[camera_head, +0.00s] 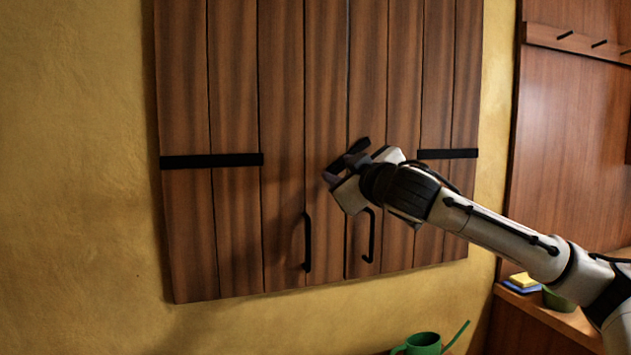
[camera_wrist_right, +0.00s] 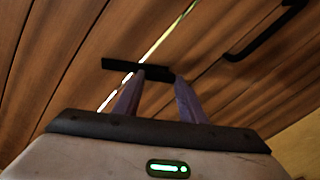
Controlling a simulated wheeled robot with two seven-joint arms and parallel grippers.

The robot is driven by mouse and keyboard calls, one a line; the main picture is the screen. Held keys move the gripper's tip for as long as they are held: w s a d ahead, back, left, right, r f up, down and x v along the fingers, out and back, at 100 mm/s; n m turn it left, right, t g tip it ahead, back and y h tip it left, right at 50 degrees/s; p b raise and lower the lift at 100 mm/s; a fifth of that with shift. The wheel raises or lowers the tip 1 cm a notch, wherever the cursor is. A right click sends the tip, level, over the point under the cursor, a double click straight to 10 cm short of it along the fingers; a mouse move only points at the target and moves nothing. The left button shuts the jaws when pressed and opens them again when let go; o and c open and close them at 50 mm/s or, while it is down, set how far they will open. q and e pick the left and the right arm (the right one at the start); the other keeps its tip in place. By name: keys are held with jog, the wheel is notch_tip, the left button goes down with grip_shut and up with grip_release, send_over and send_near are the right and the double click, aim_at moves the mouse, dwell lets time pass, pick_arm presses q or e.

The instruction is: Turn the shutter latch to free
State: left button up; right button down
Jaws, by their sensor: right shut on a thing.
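The wooden shutters (camera_head: 285,90) hang closed, or nearly so, on the yellow wall, with a bright line along the seam in the right wrist view. The shutter latch (camera_head: 358,147) is a short black bar at the seam, tilted up to the right in the head view. It also shows in the right wrist view (camera_wrist_right: 117,65), crossing the seam. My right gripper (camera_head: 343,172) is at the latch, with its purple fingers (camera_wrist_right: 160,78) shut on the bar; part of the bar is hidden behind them. My left gripper is not in view.
Two black handles, left (camera_head: 308,243) and right (camera_head: 371,236), hang below the latch. A green watering can (camera_head: 422,343) stands at the bottom edge. A yellow and blue stack (camera_head: 523,282) and a green pot (camera_head: 557,300) sit on the right counter, near my arm.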

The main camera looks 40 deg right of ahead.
jog(key=n+p, duration=0.1)
jog(key=n, duration=0.3)
jog(key=shift+n+p, duration=0.3)
jog(key=shift+n, duration=0.6)
jog(key=shift+f+n, duration=0.1)
jog(key=shift+n, duration=0.7)
jog(key=shift+f+n+p, duration=0.1)
jog(key=shift+n+p, duration=0.8)
jog(key=shift+n, duration=0.9)
jog(key=c, duration=1.1)
grip_release()
